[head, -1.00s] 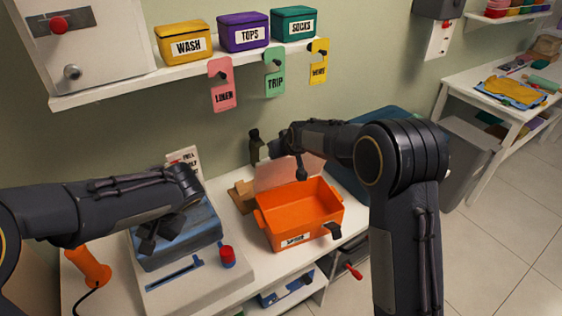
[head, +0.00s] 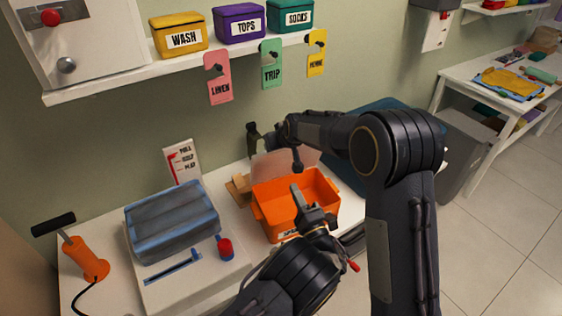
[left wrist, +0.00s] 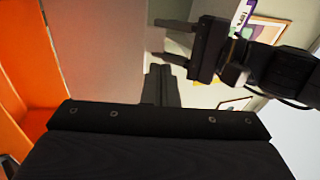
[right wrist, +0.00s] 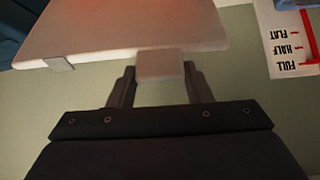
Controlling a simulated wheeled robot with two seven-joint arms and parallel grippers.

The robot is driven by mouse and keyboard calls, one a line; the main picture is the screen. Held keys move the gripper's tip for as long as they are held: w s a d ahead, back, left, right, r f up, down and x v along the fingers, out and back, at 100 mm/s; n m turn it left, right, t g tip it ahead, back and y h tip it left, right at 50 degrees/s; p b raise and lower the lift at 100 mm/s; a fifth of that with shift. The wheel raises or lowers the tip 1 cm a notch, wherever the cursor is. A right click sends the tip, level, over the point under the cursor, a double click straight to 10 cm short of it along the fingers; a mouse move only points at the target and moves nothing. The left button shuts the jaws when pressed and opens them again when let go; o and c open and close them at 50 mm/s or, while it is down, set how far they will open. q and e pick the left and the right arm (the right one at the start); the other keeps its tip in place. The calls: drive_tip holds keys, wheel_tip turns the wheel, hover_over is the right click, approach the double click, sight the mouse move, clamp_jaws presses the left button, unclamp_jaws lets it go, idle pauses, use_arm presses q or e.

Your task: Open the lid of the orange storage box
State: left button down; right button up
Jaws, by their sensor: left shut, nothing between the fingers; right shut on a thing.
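The orange storage box (head: 262,205) stands on the white bench, open at the top. Its pale lid (head: 285,163) stands raised along the box's back edge. My right gripper (head: 256,142) is behind it; in the right wrist view the gripper (right wrist: 160,88) is shut on the lid's tab (right wrist: 160,65). My left gripper (head: 297,192) is shut and empty, in front of or over the box's opening; I cannot tell whether it touches the box.
A press with blue-grey cloth (head: 172,225) and a red knob (head: 225,248) stands left of the box. An orange-handled tool (head: 85,260) is farther left. A shelf (head: 120,80) with small bins hangs above. A grey bin (head: 460,150) stands at right.

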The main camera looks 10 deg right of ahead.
drive_tip(key=shift+s+d+f, duration=0.1)
drive_tip(key=shift+d+f, duration=0.1)
drive_tip(key=shift+f, duration=0.1)
use_arm(q)
drive_tip(key=x, duration=1.4)
use_arm(e)
drive_tip(key=shift+o, duration=0.2)
use_arm(q)
drive_tip(key=shift+w, duration=0.15)
use_arm(e)
drive_tip(key=shift+c, duration=0.2)
use_arm(q)
drive_tip(key=shift+w+a+r+g, duration=0.15)
drive_tip(key=shift+w+r+g, duration=0.2)
drive_tip(key=shift+w, duration=0.25)
use_arm(e)
drive_tip(key=o, duration=1.4)
drive_tip(key=shift+r, duration=0.1)
drive_tip(key=shift+c, duration=0.2)
use_arm(q)
drive_tip(key=shift+s, duration=0.15)
use_arm(e)
drive_tip(key=shift+o, duration=0.2)
use_arm(q)
drive_tip(key=shift+f, duration=0.1)
use_arm(e)
drive_tip(key=shift+r, duration=0.1)
drive_tip(key=shift+r, duration=0.1)
